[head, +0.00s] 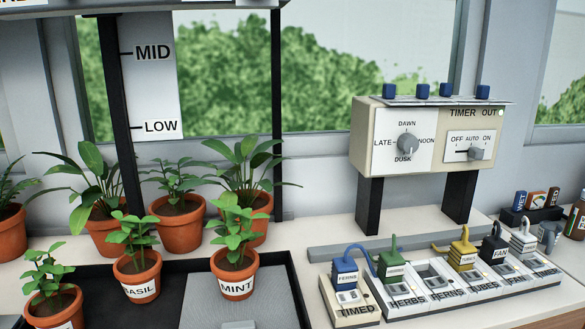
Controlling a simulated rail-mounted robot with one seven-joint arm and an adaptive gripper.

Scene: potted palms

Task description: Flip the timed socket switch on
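The timed socket (349,313) is a cream block marked TIMED at the left end of a row of sockets. A blue plug labelled FERNS (345,272) sits in its back part. Its small switch (348,297) shows in front of the plug; it is too small to tell which way it is tipped. The timer box (363,140) stands behind on two dark legs. It has a grey dial (407,145) and an OFF/AUTO/ON slider (476,153) with its knob near the ON side. My gripper is not in view.
A white socket strip (420,301) adjoins the timed socket on the right, holding green (393,272), yellow (462,252), black (493,245) and white (523,240) plugs. A dark tray (292,290) with potted plants lies to the left, below a black post (117,110).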

